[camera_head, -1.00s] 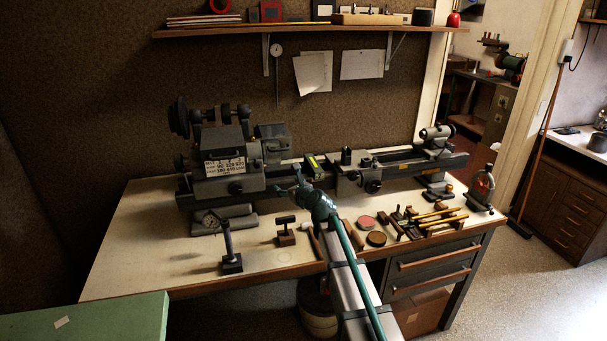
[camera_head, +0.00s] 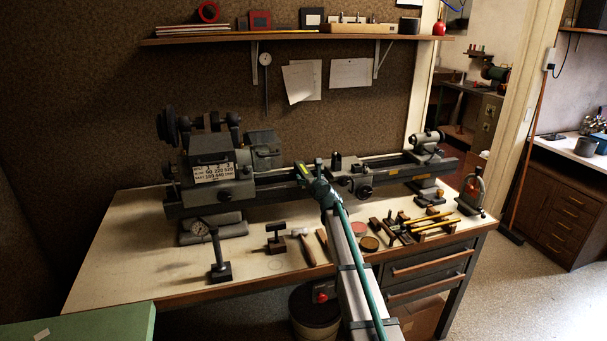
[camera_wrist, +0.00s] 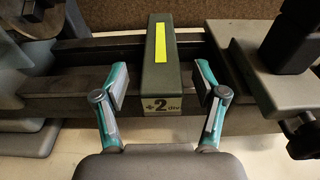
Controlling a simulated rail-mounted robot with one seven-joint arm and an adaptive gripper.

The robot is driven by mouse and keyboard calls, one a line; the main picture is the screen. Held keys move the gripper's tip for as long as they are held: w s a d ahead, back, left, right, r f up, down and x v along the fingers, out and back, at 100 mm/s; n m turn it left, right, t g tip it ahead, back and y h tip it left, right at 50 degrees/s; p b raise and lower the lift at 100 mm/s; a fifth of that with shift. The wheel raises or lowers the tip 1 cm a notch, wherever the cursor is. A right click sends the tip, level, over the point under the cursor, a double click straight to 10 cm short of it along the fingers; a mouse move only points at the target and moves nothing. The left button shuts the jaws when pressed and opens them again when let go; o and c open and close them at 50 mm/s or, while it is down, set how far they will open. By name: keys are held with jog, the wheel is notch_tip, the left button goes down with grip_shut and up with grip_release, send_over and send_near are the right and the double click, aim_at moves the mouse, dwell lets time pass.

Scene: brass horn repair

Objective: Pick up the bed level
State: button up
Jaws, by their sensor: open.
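The bed level (camera_wrist: 161,72) is a dark green block with a bright yellow strip along its top and a "2" label on its near end. In the wrist view it lies across the dark rails of the lathe bed (camera_wrist: 82,84). My gripper (camera_wrist: 162,84) is open, with one teal finger on each side of the level's near part. A gap shows between each finger pad and the block. In the head view my gripper (camera_head: 308,172) is over the middle of the lathe bed, and my arm largely hides the level there.
The headstock (camera_head: 213,165) stands left of my gripper and the carriage (camera_head: 352,178) close on the right. A dial gauge on a stand (camera_head: 219,262), a small hammer (camera_head: 304,246), round tins (camera_head: 369,243) and other tools lie along the bench front. A shelf (camera_head: 290,37) hangs above.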

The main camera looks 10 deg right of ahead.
jog(key=p+x, duration=0.1)
jog(key=x, duration=0.4)
jog(key=shift+d, duration=0.1)
grip_shut()
